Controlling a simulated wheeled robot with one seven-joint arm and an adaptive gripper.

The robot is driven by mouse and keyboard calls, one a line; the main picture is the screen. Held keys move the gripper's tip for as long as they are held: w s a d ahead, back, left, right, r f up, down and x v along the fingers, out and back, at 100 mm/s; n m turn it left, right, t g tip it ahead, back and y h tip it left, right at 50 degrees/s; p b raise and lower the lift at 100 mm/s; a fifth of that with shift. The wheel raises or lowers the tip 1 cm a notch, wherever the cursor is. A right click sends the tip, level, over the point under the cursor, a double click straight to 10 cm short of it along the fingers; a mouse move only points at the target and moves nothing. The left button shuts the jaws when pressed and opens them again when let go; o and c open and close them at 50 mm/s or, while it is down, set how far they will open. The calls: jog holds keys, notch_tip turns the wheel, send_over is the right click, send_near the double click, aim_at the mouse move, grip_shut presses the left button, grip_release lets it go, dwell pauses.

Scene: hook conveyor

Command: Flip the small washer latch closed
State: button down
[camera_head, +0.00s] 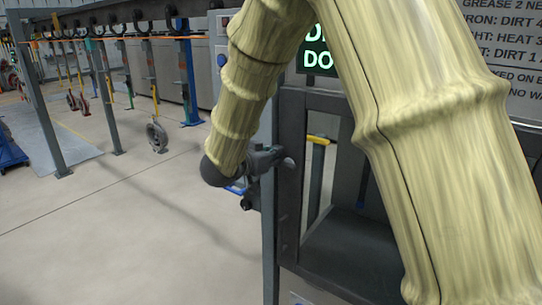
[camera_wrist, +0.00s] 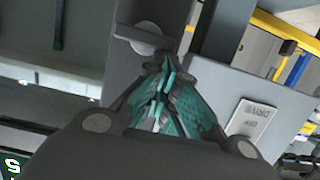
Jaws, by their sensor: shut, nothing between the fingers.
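The small washer (camera_head: 290,200) is a dark grey cabinet with an upright window frame, at the centre of the head view. A grey latch-like piece with a rounded end (camera_head: 287,162) sticks out at its left edge, beside my wrist. In the wrist view, a grey bar with a rounded end (camera_wrist: 141,36), apparently the latch, lies just beyond my fingertips. My gripper (camera_wrist: 160,72) has teal finger pads that meet, with nothing between them. Its tips are close to the bar; I cannot tell whether they touch.
A yellow-topped post (camera_head: 318,140) shows through the washer's window. A green-lit sign (camera_head: 318,60) is above it, partly behind my arm. A hook conveyor (camera_head: 110,30) with hanging parts runs at the back left. The floor (camera_head: 110,210) at left is largely clear.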

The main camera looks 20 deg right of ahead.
jog(key=shift+w+a+f, duration=0.15)
jog(key=shift+w+f, duration=0.05)
dwell(0.3)
jog(key=shift+w+a+f+p, duration=0.2)
jog(key=shift+w+f+p, duration=0.15)
jog(key=shift+f, duration=0.25)
jog(key=shift+a, duration=0.15)
dwell(0.4)
jog(key=v, duration=1.1)
jog(key=shift+s+a, duration=0.25)
jog(key=shift+a, duration=0.05)
